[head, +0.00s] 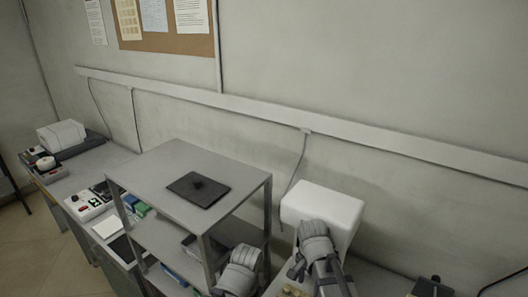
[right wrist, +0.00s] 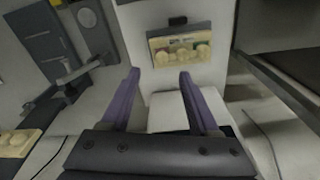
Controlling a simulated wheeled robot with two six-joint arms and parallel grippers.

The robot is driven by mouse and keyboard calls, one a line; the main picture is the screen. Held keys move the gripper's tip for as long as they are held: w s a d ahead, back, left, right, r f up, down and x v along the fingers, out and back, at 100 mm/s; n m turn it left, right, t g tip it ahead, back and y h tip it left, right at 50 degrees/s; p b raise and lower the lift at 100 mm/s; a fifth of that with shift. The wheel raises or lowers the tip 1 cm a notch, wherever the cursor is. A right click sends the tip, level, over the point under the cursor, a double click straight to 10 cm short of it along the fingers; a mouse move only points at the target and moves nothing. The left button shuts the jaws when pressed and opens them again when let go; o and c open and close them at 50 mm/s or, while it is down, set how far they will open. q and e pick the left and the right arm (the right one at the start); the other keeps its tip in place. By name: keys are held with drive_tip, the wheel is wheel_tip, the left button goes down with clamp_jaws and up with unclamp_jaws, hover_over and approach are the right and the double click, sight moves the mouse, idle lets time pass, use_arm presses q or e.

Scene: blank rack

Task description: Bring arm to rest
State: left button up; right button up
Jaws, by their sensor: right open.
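My right gripper (right wrist: 159,74) shows in the right wrist view with its two purple fingers spread apart and nothing between the tips. Beyond the fingers are a white surface and a small panel with pale round pieces (right wrist: 182,49). In the head view my right arm reaches in at the bottom, in front of a white box-shaped unit (head: 322,207). Another grey arm part of mine shows at the bottom beside the rack (head: 197,154). My left gripper's fingers do not show.
The grey metal rack has a dark flat plate (head: 198,189) on top and small items on its lower shelves. A bench (head: 88,166) at the left carries devices and a white machine (head: 61,135). The wall with a rail (head: 230,101) stands behind.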

drive_tip(key=s+d+n, duration=0.3)
drive_tip(key=d+n, duration=0.1)
drive_tip(key=n, duration=0.6)
drive_tip(key=s+a+f+n+b, duration=0.2)
drive_tip(key=s+a, duration=0.4)
drive_tip(key=a, duration=0.5)
drive_tip(key=shift+a+n, duration=0.3)
drive_tip(key=shift+n, duration=0.5)
drive_tip(key=shift+s, duration=0.1)
idle(0.5)
